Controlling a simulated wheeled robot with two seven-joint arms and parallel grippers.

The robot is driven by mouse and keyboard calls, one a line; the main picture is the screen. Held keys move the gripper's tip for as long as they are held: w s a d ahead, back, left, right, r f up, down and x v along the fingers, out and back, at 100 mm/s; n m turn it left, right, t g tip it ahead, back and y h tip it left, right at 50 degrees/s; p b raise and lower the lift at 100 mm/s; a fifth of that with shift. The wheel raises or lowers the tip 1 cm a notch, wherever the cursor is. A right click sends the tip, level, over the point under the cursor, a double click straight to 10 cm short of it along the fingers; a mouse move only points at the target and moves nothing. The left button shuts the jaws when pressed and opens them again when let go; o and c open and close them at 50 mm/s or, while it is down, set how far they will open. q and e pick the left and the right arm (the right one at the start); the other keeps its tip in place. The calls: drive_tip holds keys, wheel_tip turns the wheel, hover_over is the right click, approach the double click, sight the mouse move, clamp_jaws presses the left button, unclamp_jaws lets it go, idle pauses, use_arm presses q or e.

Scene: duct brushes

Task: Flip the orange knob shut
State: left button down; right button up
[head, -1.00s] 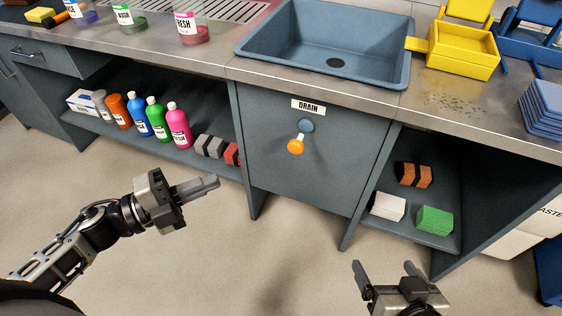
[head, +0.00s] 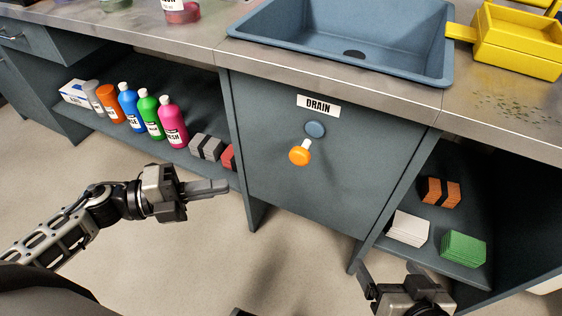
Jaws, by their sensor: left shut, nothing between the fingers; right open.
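The orange knob (head: 300,156) is on the cabinet front panel under the sink. A short pale stem joins it to a round blue-grey base (head: 315,129), with the knob hanging down and slightly left of the base. A white label reading DRAIN (head: 318,105) is above it. My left gripper (head: 226,186) is shut and empty, left of and a little below the knob, apart from it, pointing right. My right gripper (head: 388,273) is open and empty, low in the view, below and right of the knob.
The blue sink (head: 340,45) is set in the metal counter above the panel. Several bottles (head: 150,115) stand on the open left shelf. Sponges and pads, including a green stack (head: 462,249), lie on the right shelf. A yellow box (head: 518,42) is on the counter. Floor before the panel is clear.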

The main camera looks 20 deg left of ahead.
use_arm(q)
approach(302, 161)
drive_tip(key=d, duration=0.4)
drive_tip(key=shift+w+d+f+b, duration=0.1)
drive_tip(key=shift+w+d+b, duration=0.1)
drive_tip(key=shift+w, duration=0.5)
drive_tip(key=shift+w+d+b, duration=0.15)
drive_tip(key=shift+w+d, duration=0.1)
drive_tip(key=shift+w, duration=0.4)
use_arm(e)
drive_tip(key=shift+w+a+f, duration=0.15)
drive_tip(key=shift+w+f, duration=0.05)
drive_tip(key=shift+f, duration=0.35)
